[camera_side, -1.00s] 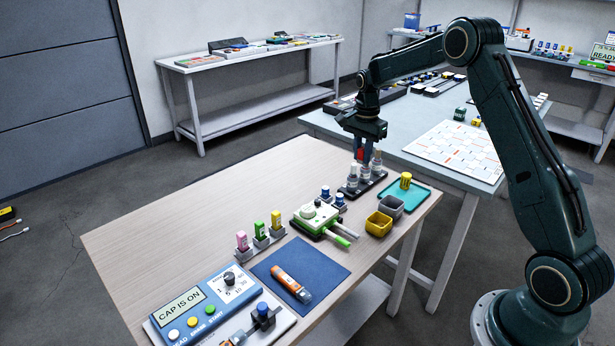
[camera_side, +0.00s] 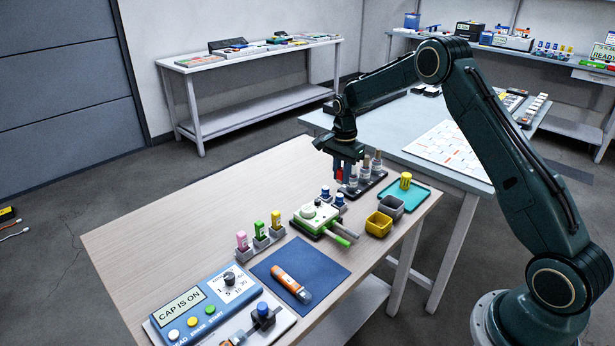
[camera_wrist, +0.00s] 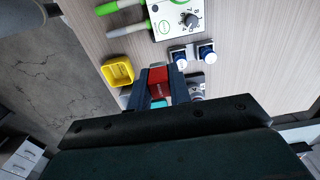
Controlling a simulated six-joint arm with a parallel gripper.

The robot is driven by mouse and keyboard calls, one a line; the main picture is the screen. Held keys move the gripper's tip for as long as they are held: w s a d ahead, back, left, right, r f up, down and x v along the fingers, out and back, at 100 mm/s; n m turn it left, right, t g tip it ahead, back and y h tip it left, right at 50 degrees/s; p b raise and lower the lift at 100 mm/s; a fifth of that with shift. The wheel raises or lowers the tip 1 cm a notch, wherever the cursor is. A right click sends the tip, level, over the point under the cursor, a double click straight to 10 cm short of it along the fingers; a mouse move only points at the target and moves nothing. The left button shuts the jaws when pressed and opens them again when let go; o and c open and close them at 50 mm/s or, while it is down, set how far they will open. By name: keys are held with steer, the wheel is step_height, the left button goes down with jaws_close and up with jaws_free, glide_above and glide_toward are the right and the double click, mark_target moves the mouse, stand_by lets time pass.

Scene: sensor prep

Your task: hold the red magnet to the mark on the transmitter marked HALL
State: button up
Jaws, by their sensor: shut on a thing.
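My gripper (camera_side: 346,172) is shut on the red magnet (camera_side: 340,176), just left of the black rack of grey-topped pieces. In the wrist view the magnet (camera_wrist: 158,76) shows between the two dark fingers of my gripper (camera_wrist: 158,90). I cannot read HALL on anything, so I cannot tell which thing is the transmitter. Pink (camera_side: 242,240), green (camera_side: 259,229) and yellow (camera_side: 276,218) upright pieces stand in grey holders left of the mat's far corner.
A green and white dial device (camera_side: 316,217) with green-handled leads and two blue-topped pieces (camera_side: 332,195) stand near the gripper. A panel (camera_side: 205,307) reads CAP IS ON. The table's left side is clear.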

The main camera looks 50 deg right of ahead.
mark_target(329, 211)
steer(key=a+f, duration=0.1)
steer(key=w+a+f, duration=0.1)
steer(key=a+f, duration=0.1)
steer(key=shift+w+f, duration=0.25)
steer(key=shift+f, duration=0.05)
steer(key=shift+f, duration=0.15)
steer(key=shift+f, duration=1.85)
steer(key=shift+f, duration=0.9)
stand_by(1.1)
steer(key=shift+r, duration=0.1)
stand_by(2.4)
step_height(329, 211, up, 7)
stand_by(1.1)
